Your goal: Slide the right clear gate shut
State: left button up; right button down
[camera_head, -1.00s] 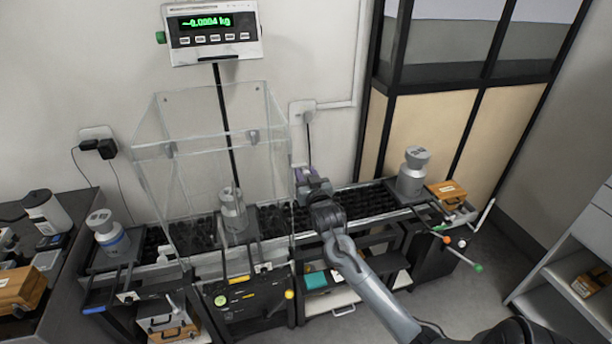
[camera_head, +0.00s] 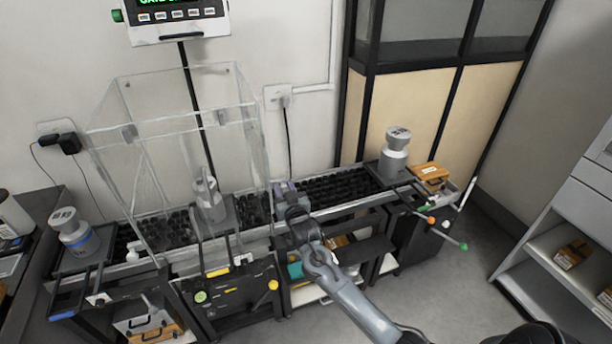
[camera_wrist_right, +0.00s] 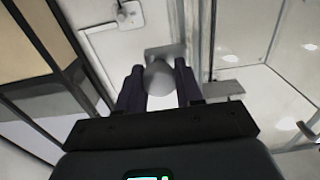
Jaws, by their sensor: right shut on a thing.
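The clear weighing enclosure (camera_head: 180,120) stands around the scale pan, with a grey bottle (camera_head: 208,200) inside. Its right clear gate (camera_head: 257,165) is on the right side, and its edges are hard to make out. My right gripper (camera_head: 284,188) is beside that side, low down near the roller track. In the right wrist view its two dark purple fingers (camera_wrist_right: 160,88) are shut on a pale grey knob (camera_wrist_right: 159,78), by a clear panel (camera_wrist_right: 258,45). How far the gate stands open cannot be told. My left gripper is not in view.
Another grey bottle (camera_head: 395,155) and an orange box (camera_head: 430,175) are at right. The black roller track (camera_head: 340,187) is clear between the gripper and the right bottle. The scale display (camera_head: 175,15) is cut off at the top.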

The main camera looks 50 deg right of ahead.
notch_tip(320, 180, down, 13)
jog(key=b, duration=0.4)
jog(key=shift+f+b, duration=0.15)
jog(key=shift+b, duration=0.15)
jog(key=c, duration=1.1)
grip_release()
jog(key=shift+f, duration=0.1)
jog(key=shift+o, duration=0.3)
jog(key=shift+r, duration=0.25)
jog(key=p+v, duration=0.2)
jog(key=v, duration=0.8)
jog(key=shift+s+a, duration=0.2)
jog(key=shift+s, duration=0.15)
